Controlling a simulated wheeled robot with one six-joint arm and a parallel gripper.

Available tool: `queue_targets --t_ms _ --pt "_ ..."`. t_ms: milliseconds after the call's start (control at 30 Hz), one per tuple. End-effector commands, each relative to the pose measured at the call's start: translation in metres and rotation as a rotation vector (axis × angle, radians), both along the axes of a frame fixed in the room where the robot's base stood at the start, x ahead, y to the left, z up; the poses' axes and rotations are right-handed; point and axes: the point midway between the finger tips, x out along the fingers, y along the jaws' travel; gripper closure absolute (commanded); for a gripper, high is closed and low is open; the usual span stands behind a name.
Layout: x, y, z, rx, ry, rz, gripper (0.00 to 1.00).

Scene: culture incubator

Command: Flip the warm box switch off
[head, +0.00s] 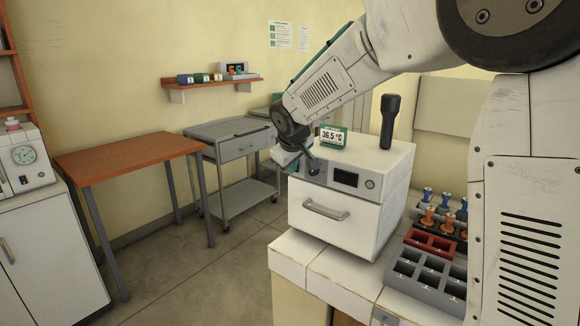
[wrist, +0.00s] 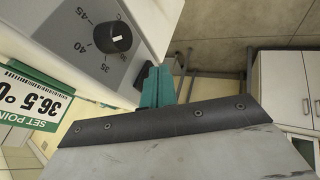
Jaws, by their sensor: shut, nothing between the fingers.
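The warm box (head: 330,220) is a white cabinet on the counter with a drawer handle, a grey front panel and a dark display (head: 345,177). Its temperature dial (wrist: 112,37) is a black knob beside marks 35, 40 and 45 in the wrist view. My gripper (head: 290,160) is at the panel's left end in the head view. Its teal fingertips (wrist: 157,88) are shut and empty, close to the box's edge beside the panel. I cannot tell if they touch it.
A green-edged 36.5 °C set point sign (head: 333,137) and a black upright object (head: 390,120) stand on the box. Racks with coloured tubes (head: 440,215) sit to its right. A grey cart (head: 235,140) and an orange-topped table (head: 130,155) stand left, with open floor between.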

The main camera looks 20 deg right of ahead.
Motion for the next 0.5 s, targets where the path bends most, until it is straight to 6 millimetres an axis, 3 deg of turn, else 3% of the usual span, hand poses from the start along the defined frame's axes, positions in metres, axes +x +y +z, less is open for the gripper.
queue_targets --t_ms 500 --pt "0.0030 -0.0057 -0.0012 -0.001 0.000 -0.003 1.00"
